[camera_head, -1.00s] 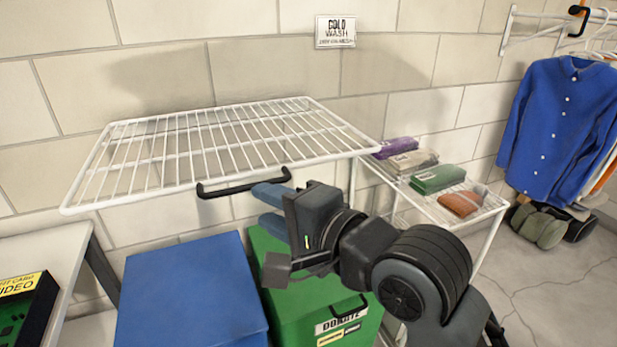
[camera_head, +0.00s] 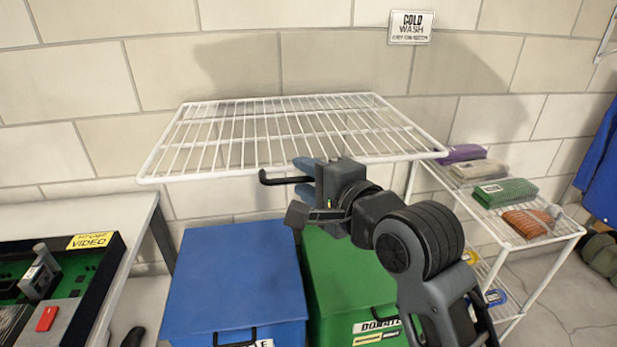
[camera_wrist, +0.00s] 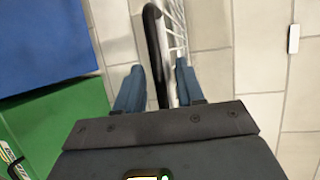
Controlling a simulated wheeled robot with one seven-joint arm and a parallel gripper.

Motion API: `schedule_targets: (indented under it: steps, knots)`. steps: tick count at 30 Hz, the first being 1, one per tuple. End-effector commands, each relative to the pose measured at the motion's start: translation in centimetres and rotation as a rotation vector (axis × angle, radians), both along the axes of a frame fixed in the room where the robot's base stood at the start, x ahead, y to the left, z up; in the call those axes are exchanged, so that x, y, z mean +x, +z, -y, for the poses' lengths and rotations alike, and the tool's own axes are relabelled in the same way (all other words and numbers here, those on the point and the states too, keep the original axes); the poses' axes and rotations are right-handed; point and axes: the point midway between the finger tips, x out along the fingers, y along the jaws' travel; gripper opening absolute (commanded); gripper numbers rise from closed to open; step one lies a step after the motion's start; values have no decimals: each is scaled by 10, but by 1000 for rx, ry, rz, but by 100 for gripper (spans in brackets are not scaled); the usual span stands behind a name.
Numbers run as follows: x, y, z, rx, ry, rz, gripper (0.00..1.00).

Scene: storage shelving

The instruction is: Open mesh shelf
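The white wire mesh shelf (camera_head: 225,155) sticks out level from the brick wall. A black bar handle (camera_head: 283,181) is fixed at its front edge. My gripper (camera_head: 305,181) is at the front edge and hides the handle's right part. In the wrist view, the blue fingers of my gripper (camera_wrist: 158,88) are spread apart. The black handle (camera_wrist: 152,45) and the white shelf edge lie between them, with a gap visible beside each finger. I cannot see any firm contact.
A blue bin (camera_head: 235,270) and a green bin (camera_head: 345,275) stand below the shelf. A wire rack (camera_head: 535,240) with folded cloths is at the right. A table (camera_head: 85,215) with a black tray is at the left. Blue clothing (camera_head: 600,165) hangs far right.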

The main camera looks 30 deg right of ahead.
Motion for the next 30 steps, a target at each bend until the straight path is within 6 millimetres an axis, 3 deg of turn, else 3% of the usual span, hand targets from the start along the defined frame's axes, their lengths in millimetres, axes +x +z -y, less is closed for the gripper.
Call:
schedule_targets:
  steps: [2, 14, 30]
  knots:
    - [0, 0, 0, 0, 0, 0, 38]
    - [0, -1, 0, 0, 0, -4, 0]
    - [0, 1, 0, -1, 1, -11, 0]
